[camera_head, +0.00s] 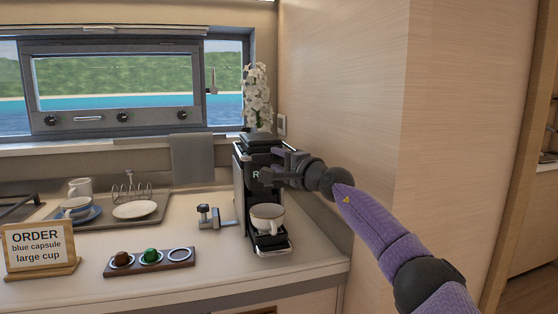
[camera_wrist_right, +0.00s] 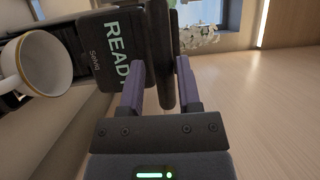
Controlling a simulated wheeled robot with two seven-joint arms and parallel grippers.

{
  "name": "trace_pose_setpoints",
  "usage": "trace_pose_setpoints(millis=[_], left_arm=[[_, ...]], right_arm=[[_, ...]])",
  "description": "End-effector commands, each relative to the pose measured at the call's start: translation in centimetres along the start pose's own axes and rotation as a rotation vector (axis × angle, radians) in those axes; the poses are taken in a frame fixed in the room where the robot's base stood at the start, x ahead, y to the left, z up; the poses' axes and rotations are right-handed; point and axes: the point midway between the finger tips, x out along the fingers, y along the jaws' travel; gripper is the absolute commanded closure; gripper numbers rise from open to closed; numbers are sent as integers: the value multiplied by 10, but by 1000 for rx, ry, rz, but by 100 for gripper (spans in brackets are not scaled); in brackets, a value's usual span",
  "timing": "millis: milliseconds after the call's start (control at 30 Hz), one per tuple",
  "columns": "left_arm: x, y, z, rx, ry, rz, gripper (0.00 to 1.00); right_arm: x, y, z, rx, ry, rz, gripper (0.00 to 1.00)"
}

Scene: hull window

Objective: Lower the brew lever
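The coffee machine (camera_head: 240,180) stands at the right end of the counter, its "READY" display partly hidden by my right gripper (camera_head: 273,176). The display also shows in the right wrist view (camera_wrist_right: 122,50). A dark upright bar, seemingly the brew lever (camera_wrist_right: 164,60), lies between the purple fingers of my right gripper (camera_wrist_right: 158,78). The fingers stand apart on either side of it, with a narrow gap seeming to show on the left; firm contact cannot be made out. A white cup (camera_head: 267,218) sits on the machine's drip tray. My left gripper is out of view.
A capsule holder (camera_head: 150,262) holds a brown and a green capsule; its right ring looks empty. An order sign (camera_head: 38,248) reads blue capsule, large cup. A tray (camera_head: 150,196) with dishes and a small metal device (camera_head: 209,218) stand left. The wall (camera_head: 340,90) is close on the right.

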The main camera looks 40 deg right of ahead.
Motion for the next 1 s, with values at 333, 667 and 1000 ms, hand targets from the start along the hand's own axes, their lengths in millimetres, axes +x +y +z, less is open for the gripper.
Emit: trace_pose_setpoints(millis=[333,667,1000], left_arm=[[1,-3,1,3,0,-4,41],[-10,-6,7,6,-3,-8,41],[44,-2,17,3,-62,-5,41]], right_arm=[[1,4,1,-2,-3,7,31],[-31,2,-1,-13,1,11,31],[-87,12,1,-15,-3,13,31]])
